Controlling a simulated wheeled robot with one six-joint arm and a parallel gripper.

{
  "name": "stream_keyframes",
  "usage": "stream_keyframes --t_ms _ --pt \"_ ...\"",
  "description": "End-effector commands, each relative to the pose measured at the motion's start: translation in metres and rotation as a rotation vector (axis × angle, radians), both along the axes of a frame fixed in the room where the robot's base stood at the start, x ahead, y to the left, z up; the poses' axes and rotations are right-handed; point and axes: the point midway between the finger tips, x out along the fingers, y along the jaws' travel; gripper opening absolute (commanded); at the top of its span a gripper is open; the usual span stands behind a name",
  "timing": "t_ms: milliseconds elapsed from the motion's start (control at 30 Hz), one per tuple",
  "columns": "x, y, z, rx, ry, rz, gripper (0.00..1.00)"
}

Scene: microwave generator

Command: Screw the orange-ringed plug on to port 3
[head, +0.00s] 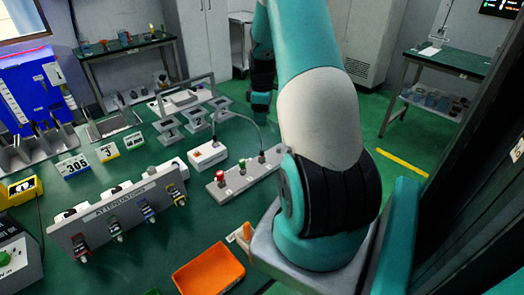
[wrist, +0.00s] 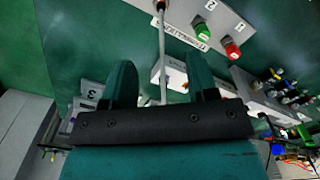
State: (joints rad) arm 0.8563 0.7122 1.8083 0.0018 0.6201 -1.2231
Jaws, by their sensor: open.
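A grey port strip (head: 235,184) lies on the green table, with a red cap (head: 220,176), a green cap (head: 241,166) and a dark plug (head: 262,157) along it. A grey cable rises from that plug and arches back to a small white box (head: 208,156). I cannot make out an orange ring on the plug. In the wrist view the green cap (wrist: 202,32) and red cap (wrist: 232,50) are at the top. My gripper (wrist: 161,82) is open, and the cable (wrist: 163,45) shows between its two fingers, whether inside or beyond them I cannot tell.
An orange tray (head: 208,272) is at the front. Numbered stands (head: 190,121) are behind the white box. A blue unit (head: 35,90) is at far left.

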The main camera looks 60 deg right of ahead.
Motion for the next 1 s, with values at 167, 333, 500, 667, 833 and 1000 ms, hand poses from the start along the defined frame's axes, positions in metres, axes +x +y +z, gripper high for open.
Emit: stream_keyframes --t_ms 167,333,500,667,833,1000 --pt "0.000 0.002 -0.035 0.007 0.005 0.001 0.53" --pt "0.000 0.003 -0.074 0.006 0.003 0.001 0.53" --pt "0.000 0.003 -0.112 0.005 0.003 0.001 0.53" --pt "0.000 0.002 -0.140 0.003 0.001 0.001 0.53" --pt "0.001 0.002 -0.156 0.002 0.000 0.000 0.53" --pt "0.001 0.002 -0.161 0.001 -0.001 0.000 0.53"
